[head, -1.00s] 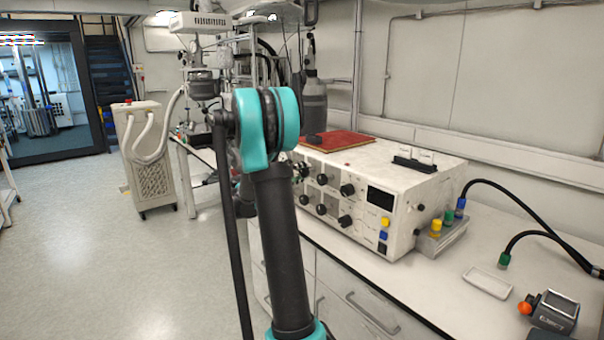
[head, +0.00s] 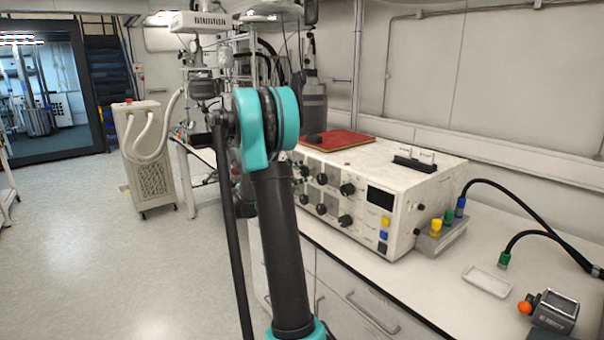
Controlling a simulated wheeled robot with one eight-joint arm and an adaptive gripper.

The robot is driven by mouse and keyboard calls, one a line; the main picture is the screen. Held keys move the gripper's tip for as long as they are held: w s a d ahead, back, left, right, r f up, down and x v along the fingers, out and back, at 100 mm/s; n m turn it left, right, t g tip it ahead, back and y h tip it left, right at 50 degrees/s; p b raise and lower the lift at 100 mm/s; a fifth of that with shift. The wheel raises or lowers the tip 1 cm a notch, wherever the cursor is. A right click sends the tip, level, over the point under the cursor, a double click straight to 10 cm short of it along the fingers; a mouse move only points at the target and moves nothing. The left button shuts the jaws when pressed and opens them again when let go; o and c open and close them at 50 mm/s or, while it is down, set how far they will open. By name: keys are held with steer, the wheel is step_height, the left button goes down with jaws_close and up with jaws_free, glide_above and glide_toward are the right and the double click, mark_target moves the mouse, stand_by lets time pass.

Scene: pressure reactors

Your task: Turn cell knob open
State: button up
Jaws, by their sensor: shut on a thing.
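A white control box (head: 415,178) stands on the bench right of my arm. Its front carries several black knobs, among them an upper one (head: 347,189) and a lower one (head: 345,221). I cannot read any labels, so I cannot tell which is the cell knob. My arm, a dark link with teal joints, rises through the middle of the view and covers the left end of the box's front. My gripper does not show; it is hidden behind the arm or outside the view.
A red book (head: 335,141) and a black holder (head: 415,163) lie on the box. Coloured plugs with black cables, a small white tray (head: 487,281) and a grey device (head: 554,312) are on the bench at right. A wheeled unit (head: 143,160) stands at left. The floor there is clear.

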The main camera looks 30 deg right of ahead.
stand_by(0.5)
steer(key=o, duration=1.2)
steer(key=shift+c, duration=0.2)
steer(key=s+a, duration=0.1)
steer(key=a, duration=1.1)
steer(key=shift+s, duration=0.35)
